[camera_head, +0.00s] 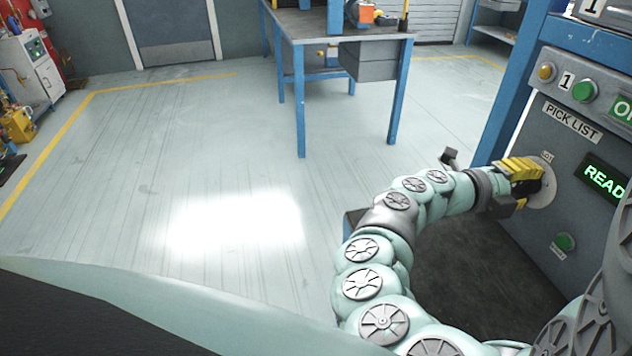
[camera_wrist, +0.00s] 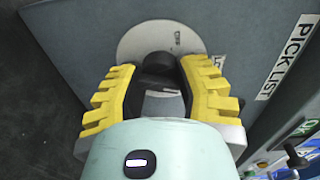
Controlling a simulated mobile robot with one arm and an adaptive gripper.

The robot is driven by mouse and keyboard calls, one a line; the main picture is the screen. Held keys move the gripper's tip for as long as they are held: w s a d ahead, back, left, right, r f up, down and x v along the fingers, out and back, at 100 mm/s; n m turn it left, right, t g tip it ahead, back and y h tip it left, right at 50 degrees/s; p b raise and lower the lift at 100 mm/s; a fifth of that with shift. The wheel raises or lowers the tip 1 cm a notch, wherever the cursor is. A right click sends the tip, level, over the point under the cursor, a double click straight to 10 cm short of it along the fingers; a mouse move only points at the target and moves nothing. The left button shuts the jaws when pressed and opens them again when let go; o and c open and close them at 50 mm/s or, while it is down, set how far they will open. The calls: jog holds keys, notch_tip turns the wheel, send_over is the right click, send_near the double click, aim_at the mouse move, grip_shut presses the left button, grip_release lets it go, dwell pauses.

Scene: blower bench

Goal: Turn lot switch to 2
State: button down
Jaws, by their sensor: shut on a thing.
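The lot switch is a black knob (camera_wrist: 158,72) on a round pale plate (camera_wrist: 135,42) on the grey panel. My gripper (camera_wrist: 160,88) has yellow toothed fingers, one on each side of the knob, and is shut on it. In the head view my gripper (camera_head: 525,172) reaches the panel at the round plate (camera_head: 546,186), under a small "LOT" label. The fingers hide most of the knob there.
The panel carries a "PICK LIST" label (camera_head: 572,122), a green lit display (camera_head: 606,178), a green button (camera_head: 585,91), an amber lamp (camera_head: 546,72) and a lower green button (camera_head: 564,242). A blue-legged workbench (camera_head: 300,100) stands behind. The floor between is clear.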

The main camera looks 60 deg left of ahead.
jog(key=shift+m+b, duration=0.3)
jog(key=shift+m, duration=0.2)
jog(key=c, duration=0.5)
grip_release()
jog(key=shift+c, duration=0.2)
jog(key=shift+s, duration=0.1)
jog(key=f+v, duration=0.1)
jog(key=v, duration=1.1)
jog(key=shift+r, duration=0.5)
